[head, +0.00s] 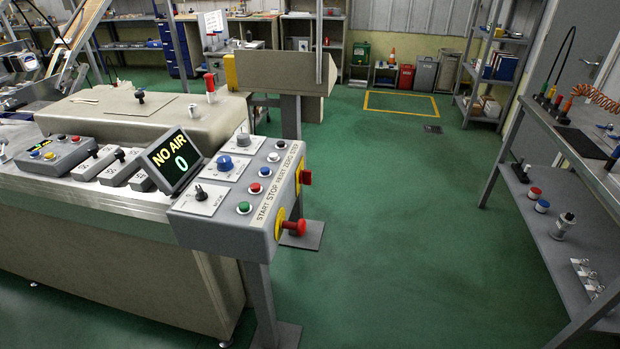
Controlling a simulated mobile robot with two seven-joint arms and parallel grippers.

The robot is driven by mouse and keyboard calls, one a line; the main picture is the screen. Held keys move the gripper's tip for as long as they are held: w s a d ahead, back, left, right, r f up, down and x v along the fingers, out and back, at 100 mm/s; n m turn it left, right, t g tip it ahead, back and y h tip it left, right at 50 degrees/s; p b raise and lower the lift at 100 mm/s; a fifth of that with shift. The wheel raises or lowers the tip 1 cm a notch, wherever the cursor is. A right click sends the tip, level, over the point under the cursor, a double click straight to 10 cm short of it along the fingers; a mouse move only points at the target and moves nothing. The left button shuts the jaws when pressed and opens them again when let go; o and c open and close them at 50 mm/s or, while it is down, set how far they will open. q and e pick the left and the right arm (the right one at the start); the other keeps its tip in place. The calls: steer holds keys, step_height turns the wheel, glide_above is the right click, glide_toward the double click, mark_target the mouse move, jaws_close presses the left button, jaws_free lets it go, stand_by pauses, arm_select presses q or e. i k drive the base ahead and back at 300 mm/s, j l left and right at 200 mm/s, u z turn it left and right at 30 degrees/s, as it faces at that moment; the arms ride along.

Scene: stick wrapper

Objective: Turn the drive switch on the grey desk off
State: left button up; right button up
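The grey desk (208,228) is a sloped control panel on a post at left centre. A black lever switch (201,192) sits on a white plate at its near left; the small lettering there is too small to read surely, so I cannot tell if it is the drive switch or its setting. A blue knob (225,163) and a grey knob (243,140) sit on white plates farther back. A red-handled switch on yellow (305,177) and a red mushroom button (295,227) are on the right side face. Neither of my grippers is in view.
Green floor (400,240) is clear to the right, up to a grey workbench (575,140).

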mark_target(305, 176)
steer(key=i+l+u, duration=0.15)
steer(key=l, duration=0.35)
steer(key=i+l+u, duration=0.15)
steer(key=l, duration=0.4)
steer(key=i+l+u, duration=0.15)
steer(key=l, duration=0.45)
steer(key=i+l+u, duration=0.1)
steer(key=i+l, duration=0.15)
steer(key=l, duration=0.35)
steer(key=i+l+u, duration=0.15)
steer(key=l, duration=0.4)
steer(key=l+u, duration=0.15)
steer(key=l, duration=0.45)
